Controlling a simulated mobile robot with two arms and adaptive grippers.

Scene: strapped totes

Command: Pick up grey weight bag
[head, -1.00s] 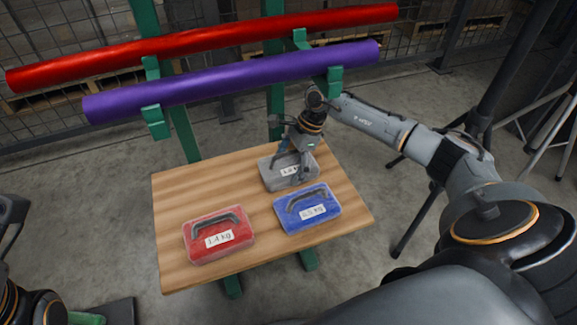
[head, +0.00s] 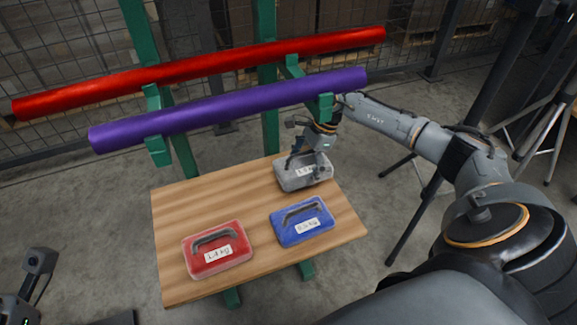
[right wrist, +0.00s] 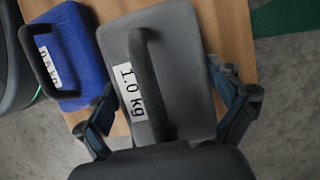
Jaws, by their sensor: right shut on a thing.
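The grey weight bag (head: 292,181), labelled 1.0 kg with a dark handle on top, is at the back right of the wooden table. My right gripper (head: 308,166) is over it and shut on it. In the right wrist view the grey bag (right wrist: 187,70) fills the middle, with one finger of my right gripper (right wrist: 172,108) at either side. The bag looks slightly raised from the table, though its underside is hidden. Part of my left arm (head: 38,264) shows at the lower left; its fingers cannot be made out.
A blue bag (head: 290,233) and a red bag (head: 205,265) lie on the table (head: 180,215) in front of the grey one. Purple (head: 230,107) and red (head: 200,70) rolls rest on a green rack behind. The table's left back is clear.

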